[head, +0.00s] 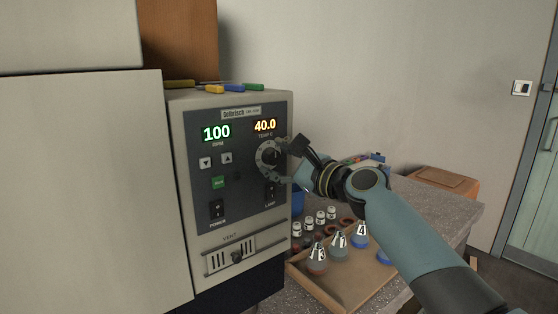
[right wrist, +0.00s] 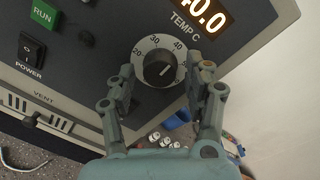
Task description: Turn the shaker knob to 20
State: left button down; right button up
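The shaker's control panel (head: 235,165) faces me, with a green display (head: 216,132) reading 100 RPM and an orange display (head: 265,125) reading 40.0 TEMP C. Below the orange display is a black knob (head: 269,156) on a pale numbered dial. In the right wrist view the knob (right wrist: 159,69) shows 20, 30 and 40 on the dial around it. My right gripper (head: 283,162) is at the knob. In the right wrist view its fingers (right wrist: 166,80) are spread on either side of the dial, with gaps to the knob. My left gripper is out of view.
A tray (head: 345,291) with several numbered flasks and small vials stands on the bench below my right arm. The lamp switch (head: 270,190), power switch (head: 216,209) and green RUN button (head: 218,182) are on the panel. Coloured markers (head: 231,88) lie on top of the unit.

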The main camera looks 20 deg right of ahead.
jog(key=c, duration=1)
jog(key=shift+o, duration=0.2)
jog(key=n+b, duration=0.1)
jog(key=n, duration=0.3)
jog(key=shift+n, duration=0.3)
jog(key=n+b, duration=0.1)
jog(key=n, duration=0.4)
jog(key=shift+b, duration=0.4)
jog(key=n+b, duration=0.1)
jog(key=n, duration=0.3)
jog(key=shift+a+n+g+h+b, duration=0.1)
jog(key=shift+n+g+h+b, duration=0.2)
jog(key=shift+h+b, duration=0.1)
jog(key=n+b, duration=0.2)
jog(key=n, duration=0.2)
jog(key=shift+n+h, duration=0.3)
jog(key=shift+n, duration=0.3)
